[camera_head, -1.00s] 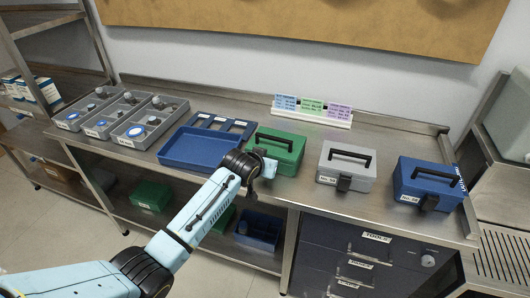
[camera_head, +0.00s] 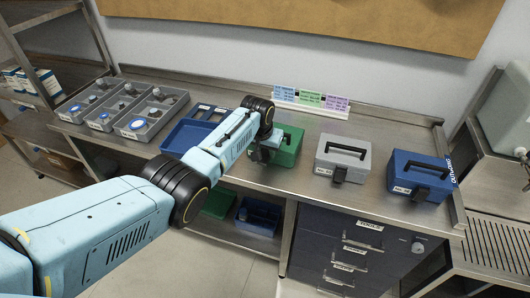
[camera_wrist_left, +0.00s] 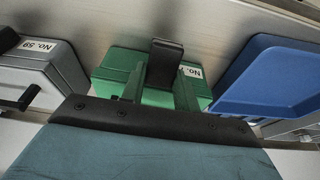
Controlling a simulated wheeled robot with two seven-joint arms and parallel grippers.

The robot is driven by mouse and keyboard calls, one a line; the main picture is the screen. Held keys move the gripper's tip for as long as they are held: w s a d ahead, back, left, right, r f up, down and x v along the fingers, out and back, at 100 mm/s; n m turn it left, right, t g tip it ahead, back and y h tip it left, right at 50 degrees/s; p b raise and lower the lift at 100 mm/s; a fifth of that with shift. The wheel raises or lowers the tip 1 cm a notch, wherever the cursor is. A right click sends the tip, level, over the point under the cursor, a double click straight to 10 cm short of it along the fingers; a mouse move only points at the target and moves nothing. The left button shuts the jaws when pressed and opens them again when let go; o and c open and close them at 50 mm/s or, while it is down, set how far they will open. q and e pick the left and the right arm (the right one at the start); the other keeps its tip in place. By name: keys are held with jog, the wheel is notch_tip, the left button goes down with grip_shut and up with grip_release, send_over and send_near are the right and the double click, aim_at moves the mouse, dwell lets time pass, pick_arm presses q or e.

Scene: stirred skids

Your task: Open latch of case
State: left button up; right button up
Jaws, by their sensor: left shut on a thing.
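The green case (camera_head: 290,143) stands on the steel bench, partly hidden in the head view by my left arm. It also fills the upper middle of the left wrist view (camera_wrist_left: 115,68), with a black latch (camera_wrist_left: 165,60) on its front beside a white number label. My left gripper (camera_head: 262,155) is at the front of this case. In the left wrist view its fingers (camera_wrist_left: 160,90) straddle the latch and are shut on it. The latch looks still against the case; whether it has turned cannot be told. My right gripper is not in view.
A grey case (camera_head: 342,157) and a blue case (camera_head: 418,176) stand to the right, each with a black latch. A blue tray (camera_head: 180,137) and grey bins (camera_head: 140,130) are on the left. A coloured card holder (camera_head: 310,101) stands behind. Bench between cases is bare.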

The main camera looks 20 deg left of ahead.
aim_at(261, 162)
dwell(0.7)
pick_arm(q)
jog(key=o, duration=1)
jog(key=shift+r, duration=0.1)
jog(key=shift+r, duration=0.25)
jog(key=p+v, duration=0.3)
jog(key=v, duration=0.9)
jog(key=shift+r, duration=0.4)
jog(key=shift+f, duration=0.1)
